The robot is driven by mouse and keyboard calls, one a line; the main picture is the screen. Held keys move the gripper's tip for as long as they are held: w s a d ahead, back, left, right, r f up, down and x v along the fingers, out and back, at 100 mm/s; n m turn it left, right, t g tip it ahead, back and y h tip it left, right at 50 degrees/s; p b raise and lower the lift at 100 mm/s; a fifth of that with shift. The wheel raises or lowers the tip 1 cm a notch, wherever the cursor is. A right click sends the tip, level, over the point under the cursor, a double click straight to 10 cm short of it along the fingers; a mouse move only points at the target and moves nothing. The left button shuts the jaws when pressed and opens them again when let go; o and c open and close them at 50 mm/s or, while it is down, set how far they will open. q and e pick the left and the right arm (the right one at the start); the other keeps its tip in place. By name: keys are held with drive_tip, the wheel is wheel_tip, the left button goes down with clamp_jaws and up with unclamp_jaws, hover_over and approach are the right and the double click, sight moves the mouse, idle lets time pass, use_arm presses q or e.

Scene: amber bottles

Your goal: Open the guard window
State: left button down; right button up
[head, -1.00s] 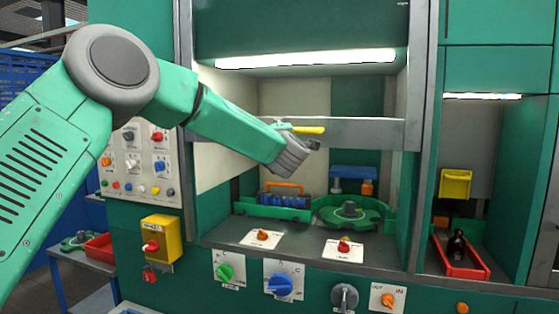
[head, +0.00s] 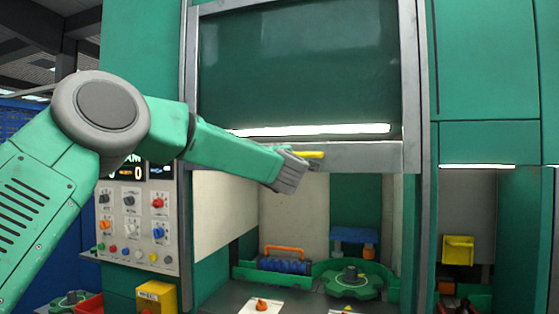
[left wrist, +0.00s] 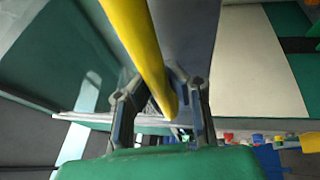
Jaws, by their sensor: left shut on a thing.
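The guard window (head: 300,70) is a large clear pane in a grey frame, with a grey bottom bar (head: 365,156). The bar sits just below the lit lamp, and the opening under it is clear. A yellow handle (head: 314,154) sticks out at the bar. My left gripper (head: 303,164) reaches in from the left and is shut on the handle. In the left wrist view the yellow handle (left wrist: 138,40) runs down between the fingers (left wrist: 160,95). The fingers hide part of the handle in the head view. My right gripper is not in view.
Inside the cabinet stand a green round fixture (head: 350,280), a blue part with an orange handle (head: 284,260) and a blue stand (head: 354,236). A button panel (head: 137,228) is left of the opening. A yellow bin (head: 458,250) is in the right bay.

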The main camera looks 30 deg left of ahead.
use_arm(q)
drive_tip(key=c, duration=1.5)
unclamp_jaws()
drive_tip(key=shift+s+r, duration=0.1)
drive_tip(key=shift+r, duration=0.05)
drive_tip(key=shift+s, duration=0.25)
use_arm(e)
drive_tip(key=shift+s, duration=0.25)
use_arm(q)
drive_tip(key=shift+w+d, duration=0.1)
drive_tip(key=shift+d, duration=0.05)
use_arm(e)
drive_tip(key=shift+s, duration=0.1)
use_arm(q)
drive_tip(key=shift+d, duration=0.15)
drive_tip(key=v, duration=1.1)
drive_tip(key=shift+s+d, duration=0.1)
drive_tip(key=shift+s, duration=0.3)
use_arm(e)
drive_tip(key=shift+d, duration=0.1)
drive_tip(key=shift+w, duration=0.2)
